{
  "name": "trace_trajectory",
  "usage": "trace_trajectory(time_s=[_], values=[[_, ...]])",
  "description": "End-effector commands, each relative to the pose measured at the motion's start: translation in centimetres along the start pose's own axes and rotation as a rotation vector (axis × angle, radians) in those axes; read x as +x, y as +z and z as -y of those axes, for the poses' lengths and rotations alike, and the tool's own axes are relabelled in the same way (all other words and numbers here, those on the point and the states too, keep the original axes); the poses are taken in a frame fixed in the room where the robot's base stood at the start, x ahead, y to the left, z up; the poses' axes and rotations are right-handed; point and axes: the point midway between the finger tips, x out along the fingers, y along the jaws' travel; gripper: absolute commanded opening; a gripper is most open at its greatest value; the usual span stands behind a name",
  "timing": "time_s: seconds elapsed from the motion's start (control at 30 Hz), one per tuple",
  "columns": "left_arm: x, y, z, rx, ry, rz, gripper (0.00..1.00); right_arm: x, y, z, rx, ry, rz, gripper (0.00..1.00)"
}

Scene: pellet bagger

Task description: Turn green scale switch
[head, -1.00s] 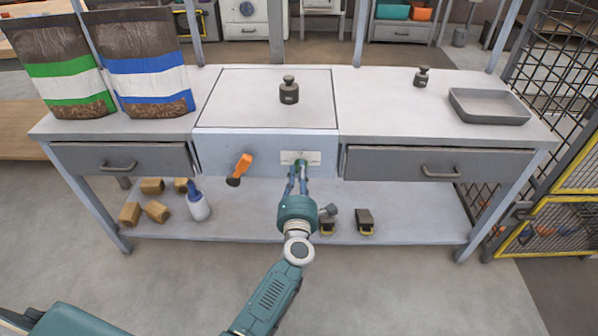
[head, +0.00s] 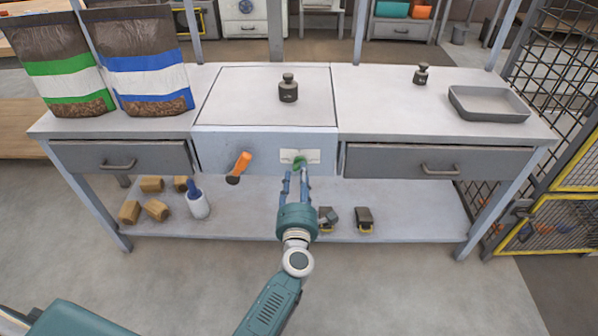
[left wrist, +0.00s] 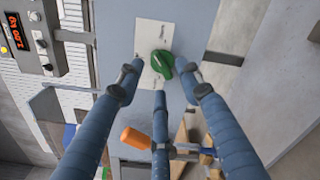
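The green scale switch (head: 299,162) sits on a pale label plate (head: 287,156) on the front of the bench's middle section. Its knob is tilted relative to the plate. In the left wrist view the green switch (left wrist: 162,63) shows just beyond the fingers, over the white plate (left wrist: 153,45). My left gripper (head: 296,176) is in front of and slightly below the switch. Its blue fingers are spread, with nothing between them, and look apart from the switch. My right gripper is in neither view.
An orange handle (head: 240,164) sticks out left of the switch. A dark weight (head: 288,88) stands on the middle top. Grey drawers (head: 120,160) flank the panel. Two bags (head: 150,60) stand at left. In the left wrist view a display (left wrist: 32,40) shows orange digits.

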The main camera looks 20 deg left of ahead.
Motion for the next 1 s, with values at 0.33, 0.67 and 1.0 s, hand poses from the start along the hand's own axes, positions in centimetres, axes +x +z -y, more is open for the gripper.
trace_trajectory(time_s=[0.33, 0.67, 1.0], values=[[-4.4, 0.0, 0.1, -0.001, -0.001, 0.001, 0.36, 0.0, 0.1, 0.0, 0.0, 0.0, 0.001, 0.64], [-4.5, 0.1, 0.0, 0.0, 0.0, 0.001, 0.36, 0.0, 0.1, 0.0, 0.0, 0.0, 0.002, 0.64], [-5.4, 1.5, 1.2, 0.156, -0.062, 0.101, 0.36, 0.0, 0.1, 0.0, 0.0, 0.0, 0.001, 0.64]])
